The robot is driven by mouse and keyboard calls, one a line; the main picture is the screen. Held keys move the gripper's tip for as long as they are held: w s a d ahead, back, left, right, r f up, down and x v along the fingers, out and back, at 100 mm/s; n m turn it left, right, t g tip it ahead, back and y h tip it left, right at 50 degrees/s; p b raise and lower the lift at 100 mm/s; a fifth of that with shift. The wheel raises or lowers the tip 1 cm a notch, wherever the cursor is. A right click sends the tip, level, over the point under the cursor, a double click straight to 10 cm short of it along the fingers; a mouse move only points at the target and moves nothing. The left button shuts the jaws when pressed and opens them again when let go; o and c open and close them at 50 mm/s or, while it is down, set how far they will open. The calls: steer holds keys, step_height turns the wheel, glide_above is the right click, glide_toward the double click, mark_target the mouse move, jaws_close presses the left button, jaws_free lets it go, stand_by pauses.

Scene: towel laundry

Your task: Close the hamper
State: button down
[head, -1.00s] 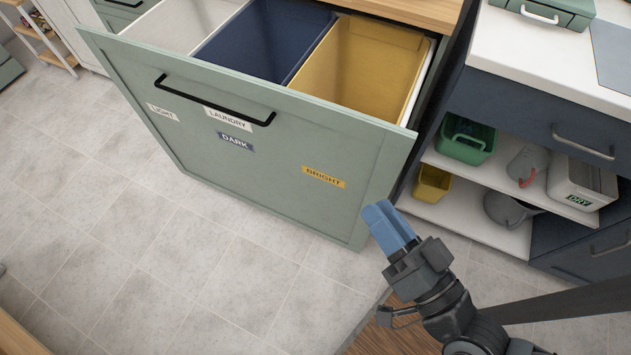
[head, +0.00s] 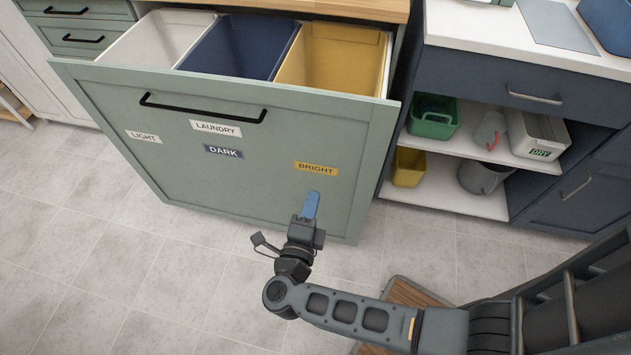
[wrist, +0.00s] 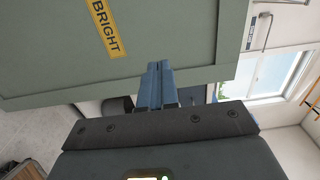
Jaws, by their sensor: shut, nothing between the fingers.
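The hamper (head: 230,185) is a wide green pull-out drawer front with a black bar handle (head: 203,108) and labels for laundry, light, dark and bright. It stands pulled out, and its white (head: 160,38), blue (head: 240,48) and yellow (head: 335,60) bins show open from above. My gripper (head: 310,205) has blue fingers, is shut and empty, and is in front of the panel's lower right, below the BRIGHT label (head: 316,168). In the wrist view the fingers (wrist: 157,85) point at the panel near its edge; I cannot tell whether they touch it.
To the right, a dark blue cabinet (head: 480,85) has open shelves with a green basket (head: 432,117), a yellow basket (head: 408,167) and a box marked DRY (head: 538,135). A brown wooden piece (head: 410,295) is on the floor near my arm. The tiled floor at left (head: 80,240) is clear.

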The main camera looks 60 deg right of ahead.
mark_target(327, 148)
steer(key=p+x, duration=0.2)
steer(key=x, duration=1.1)
steer(key=shift+d, duration=0.15)
steer(key=b+x, duration=1.8)
steer(key=x, duration=1.8)
steer(key=shift+d, duration=0.25)
steer(key=shift+w+d+r, duration=0.1)
steer(key=p+v, duration=0.3)
steer(key=v, duration=0.5)
steer(key=shift+f+p, duration=0.25)
steer(key=shift+p, duration=0.15)
